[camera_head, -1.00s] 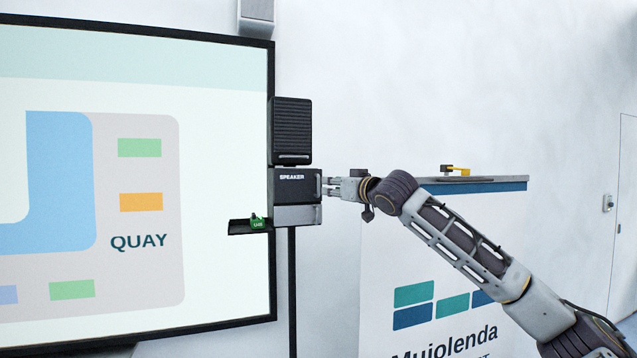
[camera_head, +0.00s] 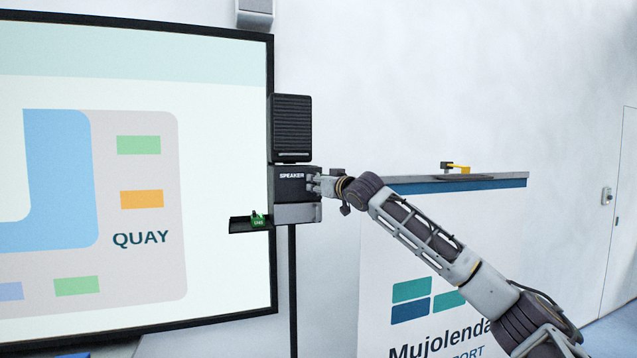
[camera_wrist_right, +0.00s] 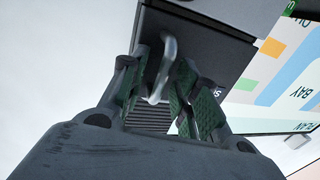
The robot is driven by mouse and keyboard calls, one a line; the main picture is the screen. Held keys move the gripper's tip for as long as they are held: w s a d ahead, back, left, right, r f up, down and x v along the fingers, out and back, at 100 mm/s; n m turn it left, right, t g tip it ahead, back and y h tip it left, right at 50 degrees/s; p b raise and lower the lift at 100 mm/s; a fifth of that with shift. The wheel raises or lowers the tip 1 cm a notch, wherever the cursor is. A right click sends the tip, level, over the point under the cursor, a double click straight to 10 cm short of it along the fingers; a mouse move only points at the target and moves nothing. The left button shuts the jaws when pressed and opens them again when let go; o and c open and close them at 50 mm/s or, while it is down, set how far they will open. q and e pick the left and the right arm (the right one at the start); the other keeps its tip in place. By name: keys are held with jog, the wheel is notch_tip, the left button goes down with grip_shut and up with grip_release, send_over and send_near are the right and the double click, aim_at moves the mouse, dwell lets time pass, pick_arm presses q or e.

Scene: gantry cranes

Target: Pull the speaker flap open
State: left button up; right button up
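The black speaker flap (camera_head: 289,187), labelled SPEAKER, is the front of a dark box on a thin post beside the screen, and it looks closed. My right gripper (camera_head: 314,184) is at the flap's right edge. In the right wrist view, a pale bar handle (camera_wrist_right: 165,68) stands between the fingers of my right gripper (camera_wrist_right: 158,75). The fingers are apart, with a gap visible on the left side of the handle; I cannot tell whether the right finger touches it. The handle is hidden behind the fingers in the head view. My left gripper is not in view.
A ribbed black panel (camera_head: 291,125) sits above the flap and a grey block (camera_head: 297,213) below it. A small shelf (camera_head: 240,225) holds a green item (camera_head: 258,219). The screen (camera_head: 225,270) is at left, a counter (camera_head: 420,240) at right.

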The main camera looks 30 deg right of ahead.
grip_shut()
jog(key=shift+w, duration=0.1)
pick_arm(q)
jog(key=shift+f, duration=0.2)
pick_arm(e)
jog(key=shift+a+f, duration=0.15)
dwell(0.3)
